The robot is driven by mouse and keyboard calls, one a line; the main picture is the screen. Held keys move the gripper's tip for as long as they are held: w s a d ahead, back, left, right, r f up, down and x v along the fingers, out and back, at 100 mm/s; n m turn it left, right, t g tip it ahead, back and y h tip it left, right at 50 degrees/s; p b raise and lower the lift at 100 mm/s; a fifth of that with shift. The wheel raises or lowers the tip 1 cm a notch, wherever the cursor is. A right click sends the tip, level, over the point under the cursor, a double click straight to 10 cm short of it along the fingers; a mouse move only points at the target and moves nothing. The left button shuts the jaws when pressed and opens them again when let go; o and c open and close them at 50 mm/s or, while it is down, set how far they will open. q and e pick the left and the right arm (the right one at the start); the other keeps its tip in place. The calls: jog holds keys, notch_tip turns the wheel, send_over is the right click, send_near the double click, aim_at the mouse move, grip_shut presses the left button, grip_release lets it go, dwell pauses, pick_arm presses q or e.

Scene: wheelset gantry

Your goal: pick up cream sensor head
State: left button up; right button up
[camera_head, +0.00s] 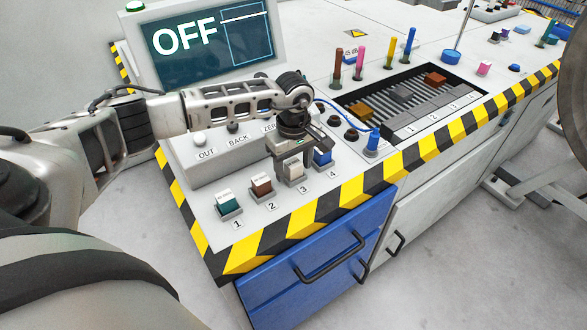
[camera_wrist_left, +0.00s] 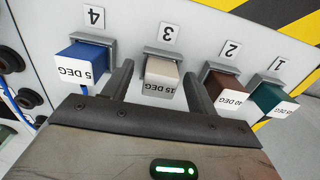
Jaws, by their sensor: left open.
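The cream sensor head (camera_head: 293,171) sits in the holder marked 3 on the console. In the left wrist view the cream sensor head (camera_wrist_left: 160,82) shows a label reading 15 DEG and lies between the two fingers. My left gripper (camera_head: 291,160) is open above and around it; in the left wrist view the gripper (camera_wrist_left: 158,92) has one finger on each side, with gaps visible. I cannot tell whether the fingers touch it. My right gripper is not in view.
Close beside it stand the brown head (camera_head: 261,187) at 2, the blue head (camera_head: 322,157) at 4 and the teal head (camera_head: 228,202) at 1. A button box (camera_head: 205,165) and an OFF screen (camera_head: 205,45) stand behind. A blue cable plug (camera_head: 373,140) is to the right.

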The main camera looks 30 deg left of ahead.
pick_arm(q)
jog(key=shift+c, duration=0.4)
jog(key=c, duration=0.8)
jog(key=shift+r, duration=0.15)
